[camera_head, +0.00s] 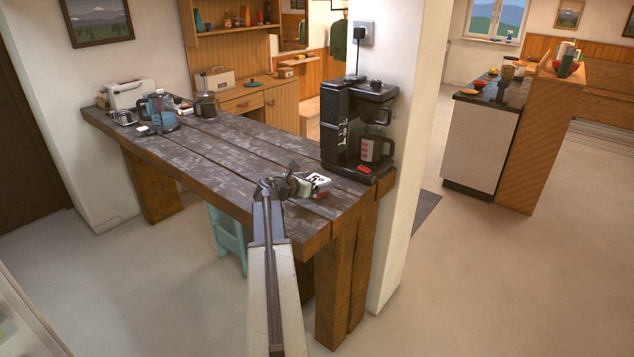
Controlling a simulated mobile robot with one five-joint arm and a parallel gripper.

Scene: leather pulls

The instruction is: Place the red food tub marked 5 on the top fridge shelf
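A small tub with a white top and a dark mark that looks like a 5 (317,181) sits at the near right end of the dark wooden table (235,150). No fridge shelf is clearly in view.
A black coffee maker (345,130) with a jug stands right behind the tub, against the white pillar (403,130). A toaster (130,93), a blue kettle (160,112) and a glass pot (205,104) stand at the far left end. A teal stool (228,235) is under the table.

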